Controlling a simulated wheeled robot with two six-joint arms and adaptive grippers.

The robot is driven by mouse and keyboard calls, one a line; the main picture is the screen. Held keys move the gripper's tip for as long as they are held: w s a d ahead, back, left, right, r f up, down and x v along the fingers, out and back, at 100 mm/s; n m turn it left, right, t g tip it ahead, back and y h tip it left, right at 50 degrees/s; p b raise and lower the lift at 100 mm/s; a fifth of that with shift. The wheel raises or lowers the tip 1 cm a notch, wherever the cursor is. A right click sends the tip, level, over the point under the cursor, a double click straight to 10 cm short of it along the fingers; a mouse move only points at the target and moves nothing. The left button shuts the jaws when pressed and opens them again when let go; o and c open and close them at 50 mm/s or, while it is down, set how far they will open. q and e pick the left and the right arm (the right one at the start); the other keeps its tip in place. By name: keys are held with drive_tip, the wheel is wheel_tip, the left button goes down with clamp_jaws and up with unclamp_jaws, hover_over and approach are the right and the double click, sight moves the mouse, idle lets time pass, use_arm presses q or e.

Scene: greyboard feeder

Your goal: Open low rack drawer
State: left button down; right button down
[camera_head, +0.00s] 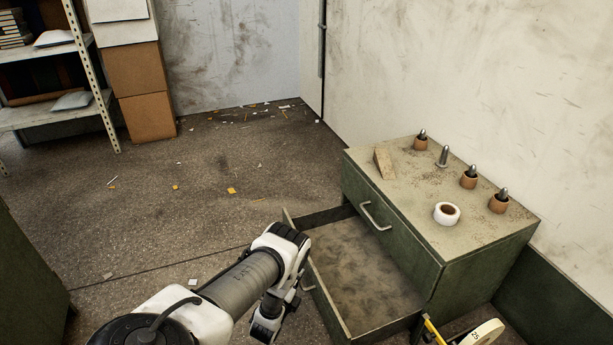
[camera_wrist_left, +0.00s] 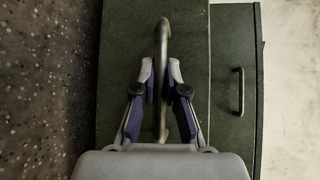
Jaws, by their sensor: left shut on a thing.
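The low green rack cabinet (camera_head: 478,265) stands against the wall at the right. Its low drawer (camera_head: 360,285) is pulled out; the part of the inside that shows looks empty. The upper drawer, with its metal handle (camera_head: 375,217), is shut. In the left wrist view my left gripper (camera_wrist_left: 162,80) has its two fingers closed on the low drawer's metal handle (camera_wrist_left: 162,45), one on each side. The upper handle (camera_wrist_left: 238,91) shows at the right there. In the head view my left arm reaches the drawer front and partly hides it. My right gripper is not in view.
On the cabinet top are a white tape roll (camera_head: 447,222), several brown rings with metal pins and a wedge-shaped block (camera_head: 384,163). A shelf (camera_head: 50,115) and cardboard boxes (camera_head: 140,95) stand at the back left. The floor between is open, with small scraps.

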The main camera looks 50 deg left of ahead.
use_arm(q)
drive_tip(key=c, duration=1.2)
unclamp_jaws()
drive_tip(key=v, duration=1.2)
drive_tip(key=shift+f, duration=0.1)
